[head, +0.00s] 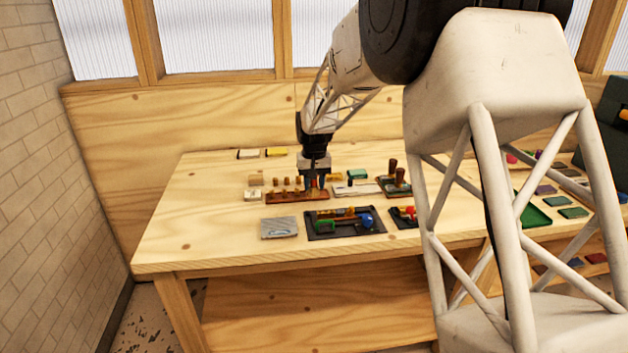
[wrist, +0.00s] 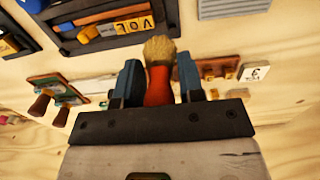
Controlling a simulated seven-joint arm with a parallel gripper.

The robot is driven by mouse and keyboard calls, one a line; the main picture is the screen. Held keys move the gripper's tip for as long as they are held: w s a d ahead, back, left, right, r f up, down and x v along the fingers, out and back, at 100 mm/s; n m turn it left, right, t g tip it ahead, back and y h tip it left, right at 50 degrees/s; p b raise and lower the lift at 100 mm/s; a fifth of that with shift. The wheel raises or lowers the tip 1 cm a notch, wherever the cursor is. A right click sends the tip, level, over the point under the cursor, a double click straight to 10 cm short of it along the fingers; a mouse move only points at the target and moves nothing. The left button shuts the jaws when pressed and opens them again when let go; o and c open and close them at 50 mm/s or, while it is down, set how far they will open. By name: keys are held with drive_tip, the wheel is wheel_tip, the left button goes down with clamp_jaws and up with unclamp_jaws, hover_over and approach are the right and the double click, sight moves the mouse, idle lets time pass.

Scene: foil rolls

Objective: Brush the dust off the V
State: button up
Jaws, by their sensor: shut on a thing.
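My gripper (head: 314,183) is over the wooden rack in the head view. In the wrist view my gripper (wrist: 159,82) is shut on a brush (wrist: 158,92) with a red handle and tan bristles pointing away from the jaws. The V (wrist: 118,29) seems to be the first of several light yellow letter pieces in the dark tray (wrist: 150,41), at the upper left of the wrist view. The brush is apart from the V in the picture. Dust on the V is too small to make out. The tray also shows in the head view (head: 318,235), nearer the camera than my gripper.
The wooden rack (head: 285,198) holds several small pegs. A grey plate (head: 279,228) lies left of the tray. A stamp stand with dark wooden handles (head: 394,172) stands to the right. A white marked tile (wrist: 255,72) is beside the rack. The table's left side is clear.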

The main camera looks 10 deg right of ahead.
sight(314, 197)
drive_tip(key=shift+f, duration=2.8)
drive_tip(key=shift+d+f, duration=0.4)
drive_tip(key=shift+f, duration=0.1)
drive_tip(key=shift+d+f, duration=0.15)
drive_tip(key=shift+d, duration=1.35)
drive_tip(key=shift+a, duration=2)
drive_tip(key=shift+d+r, duration=0.1)
drive_tip(key=shift+r, duration=3.95)
